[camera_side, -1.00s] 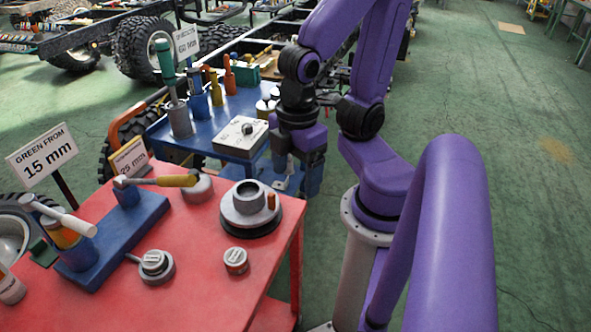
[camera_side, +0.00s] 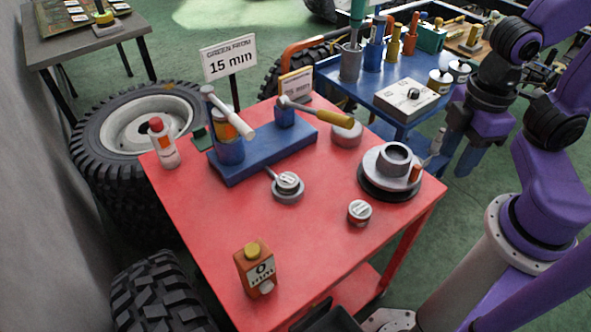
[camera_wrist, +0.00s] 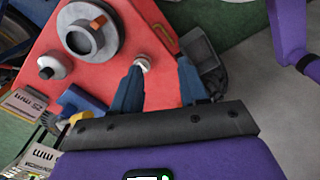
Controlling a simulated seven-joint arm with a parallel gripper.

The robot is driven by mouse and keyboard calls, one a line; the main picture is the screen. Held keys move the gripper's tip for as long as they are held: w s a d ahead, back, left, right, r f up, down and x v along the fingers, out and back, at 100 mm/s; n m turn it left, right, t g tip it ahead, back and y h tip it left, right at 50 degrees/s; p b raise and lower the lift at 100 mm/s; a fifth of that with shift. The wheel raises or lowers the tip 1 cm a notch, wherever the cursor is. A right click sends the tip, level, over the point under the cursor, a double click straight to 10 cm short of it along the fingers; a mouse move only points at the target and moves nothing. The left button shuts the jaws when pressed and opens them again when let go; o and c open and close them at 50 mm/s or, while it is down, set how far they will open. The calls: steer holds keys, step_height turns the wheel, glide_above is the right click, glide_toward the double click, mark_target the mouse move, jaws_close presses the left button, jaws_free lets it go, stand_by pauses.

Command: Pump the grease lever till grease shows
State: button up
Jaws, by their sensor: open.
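On the red table (camera_side: 215,262), a blue base (camera_side: 262,152) carries two lever fittings. One lever has a yellow handle (camera_side: 334,118) over a short blue post. The other has a white handle (camera_side: 234,118) over a blue cylinder with an orange and yellow band (camera_side: 229,145). I cannot tell which is the grease lever, and no grease is clear to see. My gripper (camera_side: 466,160) is open beyond the table's right side, apart from both levers. In the wrist view its two blue fingers (camera_wrist: 160,72) point at the table's edge, with nothing seen held.
A blue cart (camera_side: 352,85) stands behind.

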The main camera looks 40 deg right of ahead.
steer(key=shift+w+a+r, duration=0.25)
steer(key=shift+w+a, duration=0.15)
steer(key=shift+w, duration=0.1)
steer(key=shift+w+a+r, duration=0.25)
steer(key=shift+w+a, duration=0.1)
steer(key=shift+w, duration=0.15)
jaws_close()
steer(key=w+a+r+n+g+h, duration=0.1)
steer(key=w+a+r, duration=0.2)
steer(key=w, duration=0.5)
steer(key=w+a+r+n+h, duration=0.1)
steer(key=w+a+r+n, duration=0.15)
steer(key=w, duration=0.45)
steer(key=w+d+r+n+g, duration=0.1)
steer(key=w+n+g, duration=0.1)
steer(key=w, duration=1.3)
steer(key=shift+w+r+g+h, duration=0.3)
steer(key=shift+w+g+h, duration=0.1)
steer(key=shift+g, duration=0.1)
